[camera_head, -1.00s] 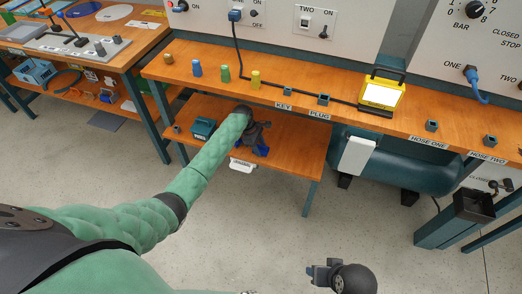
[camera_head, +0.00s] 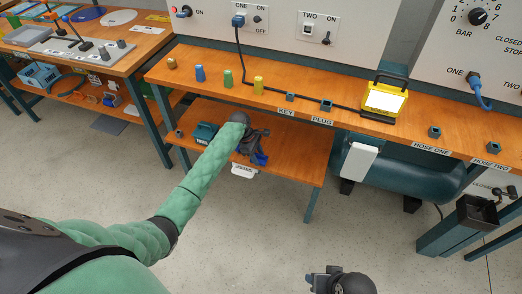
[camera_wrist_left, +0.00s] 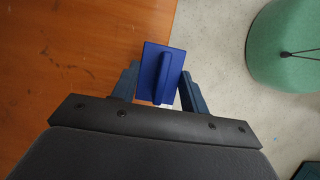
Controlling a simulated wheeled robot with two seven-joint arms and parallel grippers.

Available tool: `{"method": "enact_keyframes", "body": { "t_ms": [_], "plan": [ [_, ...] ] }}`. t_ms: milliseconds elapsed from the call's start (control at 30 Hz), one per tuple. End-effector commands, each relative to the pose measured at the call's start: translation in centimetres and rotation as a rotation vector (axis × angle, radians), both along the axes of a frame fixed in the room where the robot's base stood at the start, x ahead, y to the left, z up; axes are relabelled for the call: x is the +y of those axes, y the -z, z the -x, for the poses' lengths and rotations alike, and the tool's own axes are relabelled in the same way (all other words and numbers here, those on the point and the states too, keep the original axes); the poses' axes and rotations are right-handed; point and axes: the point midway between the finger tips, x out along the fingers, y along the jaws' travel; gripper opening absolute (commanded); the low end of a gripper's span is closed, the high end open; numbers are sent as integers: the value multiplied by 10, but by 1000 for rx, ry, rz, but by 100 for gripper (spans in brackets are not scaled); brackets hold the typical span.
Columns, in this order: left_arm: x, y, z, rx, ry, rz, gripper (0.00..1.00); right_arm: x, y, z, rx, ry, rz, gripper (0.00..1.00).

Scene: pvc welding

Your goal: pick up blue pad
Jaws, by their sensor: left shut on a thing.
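The blue pad (camera_wrist_left: 152,73), a flat blue plate with a raised ridge handle, sits between the fingers of my left gripper (camera_wrist_left: 160,92) in the left wrist view. The gripper is shut on it, near the edge of the wooden lower shelf. In the head view the left gripper (camera_head: 257,148) is at the lower shelf (camera_head: 300,163), with a bit of blue pad (camera_head: 260,158) showing; my forearm and wrist hide part of it. My right gripper (camera_head: 322,280) is at the bottom edge of the head view, away from the bench; its finger opening cannot be made out.
A teal box (camera_head: 204,133) stands on the lower shelf, left of the left gripper. The upper bench (camera_head: 220,66) overhangs behind, carrying coloured cylinders and a yellow lamp (camera_head: 385,101). A teal tank (camera_head: 400,172) is right of the shelf. The floor in front is clear.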

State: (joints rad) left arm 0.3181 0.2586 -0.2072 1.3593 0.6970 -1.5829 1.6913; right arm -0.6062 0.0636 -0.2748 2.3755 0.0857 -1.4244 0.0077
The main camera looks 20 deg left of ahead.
Motion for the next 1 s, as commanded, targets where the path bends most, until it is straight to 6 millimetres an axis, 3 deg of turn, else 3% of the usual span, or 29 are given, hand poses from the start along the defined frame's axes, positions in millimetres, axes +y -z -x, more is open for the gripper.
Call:
{"method": "enact_keyframes", "body": {
  "t_ms": [200, 500, 700, 1000],
  "plan": [
    [1, 1, 51, 1, 0, 1, 23, 0, 1, -1, -4, 0, -2, 55],
    [3, 1, 105, 2, 0, 1, 23, 3, 4, -3, -16, 0, -9, 55],
    [4, 0, 124, 1, -1, 1, 23, 4, 5, -5, -17, -2, -11, 55],
    [4, 0, 130, 0, -1, 1, 23, 4, 5, -5, -18, -3, -12, 55]
  ]
}}
